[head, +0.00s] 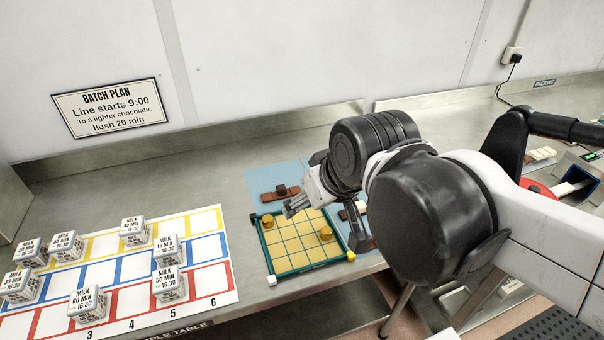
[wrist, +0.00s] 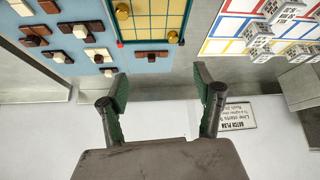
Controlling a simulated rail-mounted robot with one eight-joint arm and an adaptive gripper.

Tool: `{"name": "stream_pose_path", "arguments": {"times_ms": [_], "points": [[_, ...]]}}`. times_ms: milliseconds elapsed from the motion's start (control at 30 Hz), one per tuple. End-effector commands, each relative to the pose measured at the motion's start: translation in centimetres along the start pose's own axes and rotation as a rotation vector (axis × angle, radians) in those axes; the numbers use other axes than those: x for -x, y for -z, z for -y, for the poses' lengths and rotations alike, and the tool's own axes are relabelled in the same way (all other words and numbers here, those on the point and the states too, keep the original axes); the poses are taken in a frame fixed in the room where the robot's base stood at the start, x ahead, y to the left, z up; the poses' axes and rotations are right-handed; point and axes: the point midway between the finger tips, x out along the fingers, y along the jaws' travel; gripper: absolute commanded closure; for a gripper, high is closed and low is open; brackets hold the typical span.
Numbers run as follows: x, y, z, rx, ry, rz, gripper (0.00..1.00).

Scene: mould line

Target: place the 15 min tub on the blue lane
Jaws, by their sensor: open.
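The tub whose small label seems to read 15 MIN (head: 168,251) is a white cube with black print. In the head view it stands upright on the blue lane (head: 207,246), the middle row of the lane sheet, above column number 5. My gripper (head: 324,214) is open and empty, to the right of the sheet and apart from the tubs, near the yellow-grid board. In the wrist view my gripper (wrist: 160,82) has its two fingers spread with nothing between them. Tubs show there at the upper right (wrist: 258,35), their labels too small to read.
Several other white tubs stand on the sheet, including one below in the red row (head: 168,286) and one in the yellow row (head: 133,231). A green-framed yellow grid board (head: 285,270) and a blue mat (wrist: 90,68) with chocolate pieces lie to the right. A wall rises behind.

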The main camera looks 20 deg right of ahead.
Motion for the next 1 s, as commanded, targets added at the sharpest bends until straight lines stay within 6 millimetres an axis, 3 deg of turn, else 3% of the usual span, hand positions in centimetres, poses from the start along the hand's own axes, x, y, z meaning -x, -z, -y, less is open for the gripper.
{"name": "stream_pose_path", "arguments": {"times_ms": [200,567,867,1000], "points": [[0.8,-2.1,-1.6,-0.120,-0.051,-0.040,0.35],[0.8,-2.3,-1.8,-0.137,-0.057,-0.046,0.35],[-1.5,-3.8,-1.7,-0.136,-0.056,-0.046,0.35],[-1.3,-3.7,-1.7,-0.135,-0.056,-0.046,0.35]]}}
